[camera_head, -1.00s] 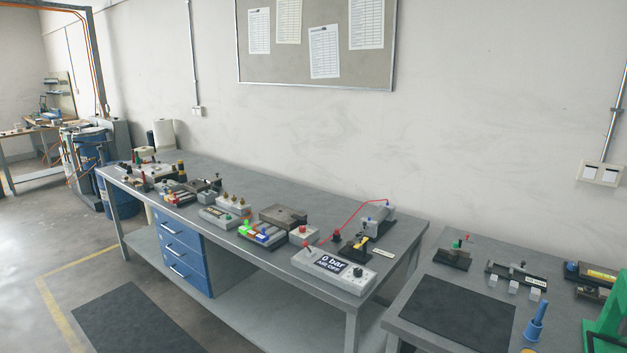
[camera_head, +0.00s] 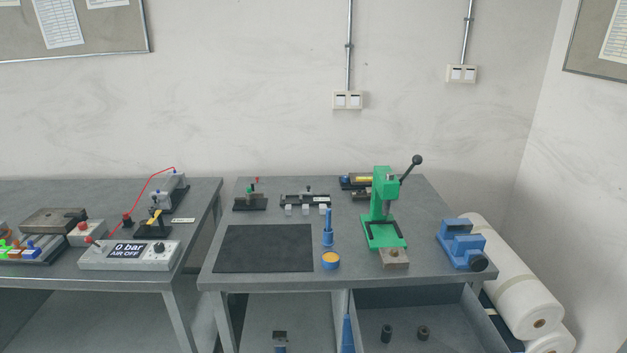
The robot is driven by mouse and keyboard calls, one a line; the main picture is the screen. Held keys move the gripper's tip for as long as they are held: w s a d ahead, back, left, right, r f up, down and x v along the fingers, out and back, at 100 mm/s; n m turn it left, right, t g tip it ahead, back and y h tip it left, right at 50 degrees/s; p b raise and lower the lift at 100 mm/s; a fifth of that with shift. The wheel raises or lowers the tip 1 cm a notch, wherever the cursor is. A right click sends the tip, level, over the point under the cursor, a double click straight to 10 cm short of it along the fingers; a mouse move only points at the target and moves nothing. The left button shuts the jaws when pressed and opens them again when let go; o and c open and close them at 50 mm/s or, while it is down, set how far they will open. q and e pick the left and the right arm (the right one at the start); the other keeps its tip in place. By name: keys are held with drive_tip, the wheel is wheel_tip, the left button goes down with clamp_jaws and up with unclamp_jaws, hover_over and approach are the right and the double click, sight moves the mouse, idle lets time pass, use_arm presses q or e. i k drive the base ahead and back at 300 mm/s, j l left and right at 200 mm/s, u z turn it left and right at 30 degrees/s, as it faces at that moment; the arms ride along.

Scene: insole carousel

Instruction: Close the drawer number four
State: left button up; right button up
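An open drawer (camera_head: 455,325) shows at the bottom of the head view, under the right workbench (camera_head: 215,265). I see its grey inside, with two small dark cylindrical parts (camera_head: 387,332) lying in it. The drawer's front is cut off by the lower picture edge, and no number on it can be read. Neither of my grippers is in view.
The right bench bears a green press (camera_head: 382,205), a blue vise (camera_head: 463,243) and a black mat (camera_head: 264,248). White rolls (camera_head: 520,290) lie right of the bench. The left bench (camera_head: 100,280) stands across a narrow gap.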

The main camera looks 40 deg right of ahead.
sight(464, 327)
drive_tip(key=z, duration=2.2)
